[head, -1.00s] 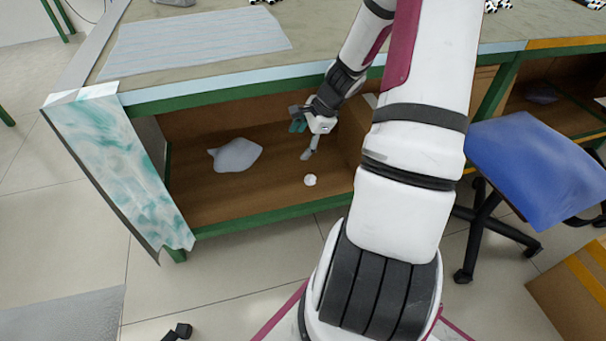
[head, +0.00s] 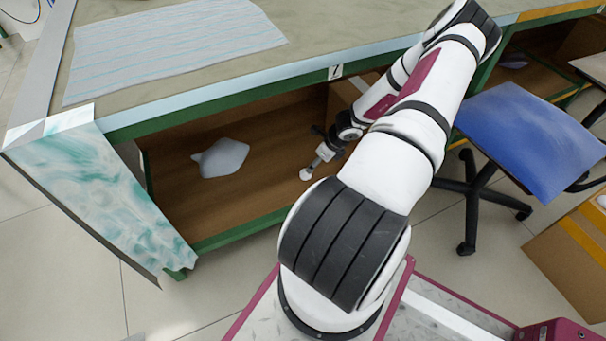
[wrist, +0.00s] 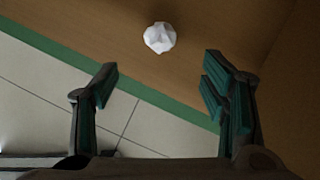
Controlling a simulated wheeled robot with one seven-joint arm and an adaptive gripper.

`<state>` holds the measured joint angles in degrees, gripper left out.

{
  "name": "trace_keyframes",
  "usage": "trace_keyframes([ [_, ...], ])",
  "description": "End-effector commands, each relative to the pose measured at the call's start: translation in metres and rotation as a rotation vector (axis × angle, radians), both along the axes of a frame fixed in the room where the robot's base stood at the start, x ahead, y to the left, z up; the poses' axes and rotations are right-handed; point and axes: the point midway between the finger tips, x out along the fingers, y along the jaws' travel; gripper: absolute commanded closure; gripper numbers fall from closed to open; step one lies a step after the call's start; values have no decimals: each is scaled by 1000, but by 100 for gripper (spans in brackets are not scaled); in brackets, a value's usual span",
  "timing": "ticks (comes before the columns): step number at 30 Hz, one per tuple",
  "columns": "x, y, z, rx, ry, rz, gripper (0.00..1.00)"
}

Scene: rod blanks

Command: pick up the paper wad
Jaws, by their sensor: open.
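The paper wad (wrist: 160,37) is a small white crumpled ball. It lies on the brown shelf inside the bench, near the green front edge. In the head view the wad (head: 306,174) shows just beside my gripper (head: 317,164). In the wrist view my gripper (wrist: 165,90) is open, its two dark green-padded fingers spread wide with nothing between them. The wad appears beyond the fingertips, between their lines and nearer the top of the picture. Part of my gripper is small and hard to make out in the head view.
A grey-white crumpled sheet (head: 221,158) lies on the shelf to the left. The bench top (head: 330,35) overhangs the shelf, with a green front rail below. A cardboard box (head: 345,98) stands at the shelf's right. A blue chair (head: 530,135) is at the right.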

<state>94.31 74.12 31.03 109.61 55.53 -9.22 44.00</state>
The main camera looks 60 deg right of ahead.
Motion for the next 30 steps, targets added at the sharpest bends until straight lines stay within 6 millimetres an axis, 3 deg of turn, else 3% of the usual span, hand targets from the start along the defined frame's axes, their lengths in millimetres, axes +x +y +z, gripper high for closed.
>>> trace_keyframes([
  [3,10,0,-26,2,-1,2,33],
  [7,18,-1,-45,2,-1,3,33],
  [30,48,-6,-104,-1,-1,4,33],
])
